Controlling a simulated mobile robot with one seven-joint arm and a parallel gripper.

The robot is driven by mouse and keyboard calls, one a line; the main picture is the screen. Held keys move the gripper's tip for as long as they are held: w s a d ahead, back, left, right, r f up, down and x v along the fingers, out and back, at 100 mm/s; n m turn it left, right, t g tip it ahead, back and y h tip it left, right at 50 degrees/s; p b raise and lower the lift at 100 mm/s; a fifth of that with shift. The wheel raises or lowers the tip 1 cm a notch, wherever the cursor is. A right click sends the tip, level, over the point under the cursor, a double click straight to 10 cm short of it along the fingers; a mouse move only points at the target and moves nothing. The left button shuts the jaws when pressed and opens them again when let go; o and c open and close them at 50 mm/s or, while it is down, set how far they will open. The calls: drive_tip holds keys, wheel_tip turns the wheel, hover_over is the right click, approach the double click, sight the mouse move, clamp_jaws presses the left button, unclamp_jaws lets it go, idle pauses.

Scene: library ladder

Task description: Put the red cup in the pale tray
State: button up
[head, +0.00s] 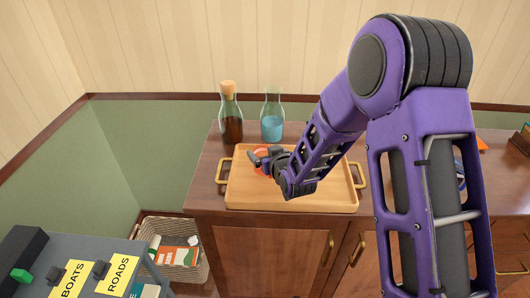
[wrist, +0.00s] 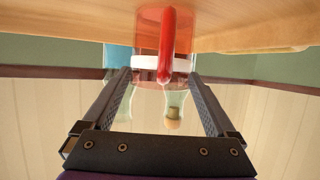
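The red cup (wrist: 147,32) has a red handle and a white band, and it shows upside down in the wrist view. In the head view only a bit of the cup (head: 261,155) shows behind my gripper. It appears to stand on the pale wooden tray (head: 315,195), towards its left side; its base is not clear. The tray also shows along the top of the wrist view (wrist: 245,38). My gripper (wrist: 161,74) is open, its fingers wide apart at either side of the cup. I cannot tell whether they touch it.
A dark corked bottle (head: 231,125) and a blue-liquid carafe (head: 272,125) stand behind the tray on the brown cabinet (head: 205,185). A wicker basket (head: 180,262) stands on the floor at left. A grey surface with yellow BOATS (head: 72,281) and ROADS (head: 118,275) labels is at lower left.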

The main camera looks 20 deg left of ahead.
drive_tip(key=shift+o, duration=0.2)
drive_tip(key=shift+r, duration=0.2)
drive_tip(key=shift+s+d+r, duration=0.1)
drive_tip(key=shift+s+d, duration=0.05)
drive_tip(key=v, duration=1.1)
drive_tip(key=shift+s+p, duration=0.25)
drive_tip(key=shift+p, duration=0.1)
drive_tip(key=shift+d, duration=0.15)
